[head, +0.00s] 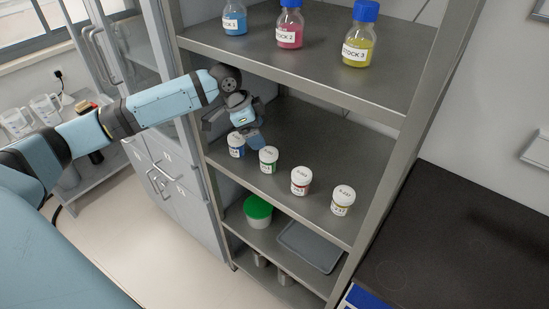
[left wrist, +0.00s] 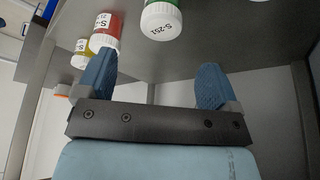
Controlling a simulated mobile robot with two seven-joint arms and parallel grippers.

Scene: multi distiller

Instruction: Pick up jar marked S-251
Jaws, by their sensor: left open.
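The jar marked S-251 (left wrist: 162,20) shows at the top of the left wrist view, with a white lid and green contents. In the head view the green jar (head: 268,161) stands upright on the middle shelf, second from the left in a row of small white-lidded jars. My left gripper (head: 250,138) is above that shelf, close to the green jar and the blue jar (head: 236,146). In the left wrist view its fingers (left wrist: 153,82) are apart and empty, with the green jar beyond the tips. My right gripper is in neither view.
A red jar (head: 301,182) and a yellow jar (head: 343,201) stand to the right in the row. Stock bottles (head: 289,27) stand on the upper shelf (head: 300,70) above. A green-lidded tub (head: 258,211) and grey tray (head: 309,246) sit below. A metal post (head: 400,150) bounds the right side.

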